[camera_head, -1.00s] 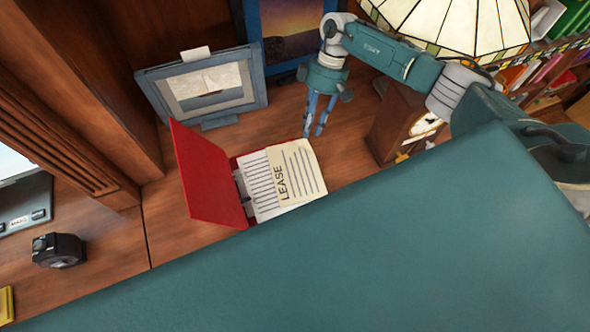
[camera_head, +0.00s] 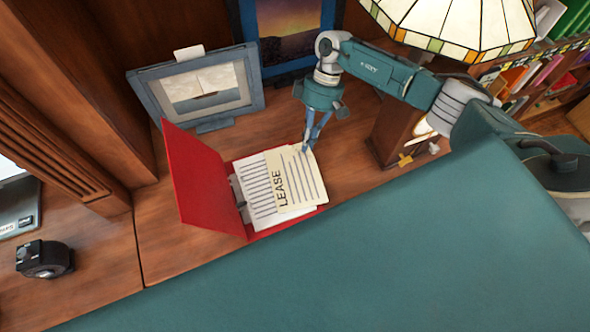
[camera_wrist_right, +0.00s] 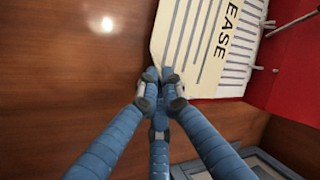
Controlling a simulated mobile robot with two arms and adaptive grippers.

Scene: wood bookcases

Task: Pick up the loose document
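The loose document (camera_head: 297,177) is a cream sheet marked LEASE. It lies skewed over the lined papers in an open red folder (camera_head: 207,187) on the wooden surface. In the right wrist view the document (camera_wrist_right: 196,42) has its near corner at my fingertips, and part of the folder (camera_wrist_right: 290,60) shows at the right. My right gripper (camera_head: 306,150) reaches down to the document's far right corner. In the right wrist view its blue fingers (camera_wrist_right: 160,76) are drawn together at the tips on that corner. My left gripper is not in view.
A framed picture (camera_head: 143,95) stands behind the folder. A stained-glass lamp (camera_head: 455,25) and a wooden clock (camera_head: 395,130) are at the right, near my right arm. A black device (camera_head: 45,259) sits at the left. Bare wood lies between it and the folder.

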